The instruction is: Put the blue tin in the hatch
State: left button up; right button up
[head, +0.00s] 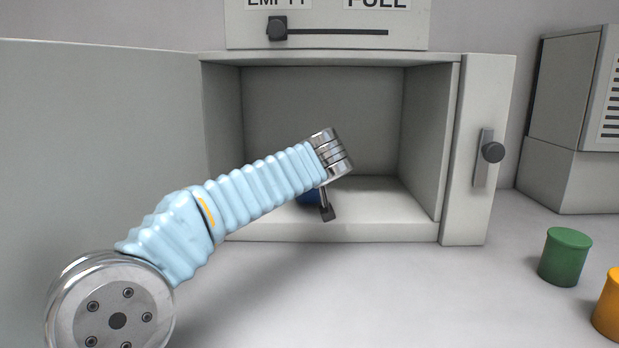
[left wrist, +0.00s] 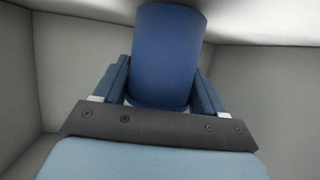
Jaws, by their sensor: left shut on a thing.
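The blue tin (head: 309,197) is inside the hatch (head: 390,230), low near its floor; the arm hides most of it in the head view. In the left wrist view the blue tin (left wrist: 166,55) fills the space between the two blue fingers. My left gripper (head: 325,208) reaches into the open hatch and is shut on the tin (left wrist: 165,88). I cannot tell if the tin touches the hatch floor. My right gripper is in neither view.
The hatch door (head: 90,130) stands open at the left. A panel (head: 400,30) with a slider at the EMPTY end is above. A green tin (head: 564,258) and an orange tin (head: 609,310) stand at the right, near a grey unit (head: 570,120). The front middle surface is clear.

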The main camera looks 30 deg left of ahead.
pick_arm(q)
jog(key=shift+f, duration=0.45)
jog(key=shift+f, duration=0.1)
jog(key=o, duration=1.3)
jog(key=shift+s+d, duration=0.1)
jog(key=b+v, duration=0.2)
jog(key=v, duration=1)
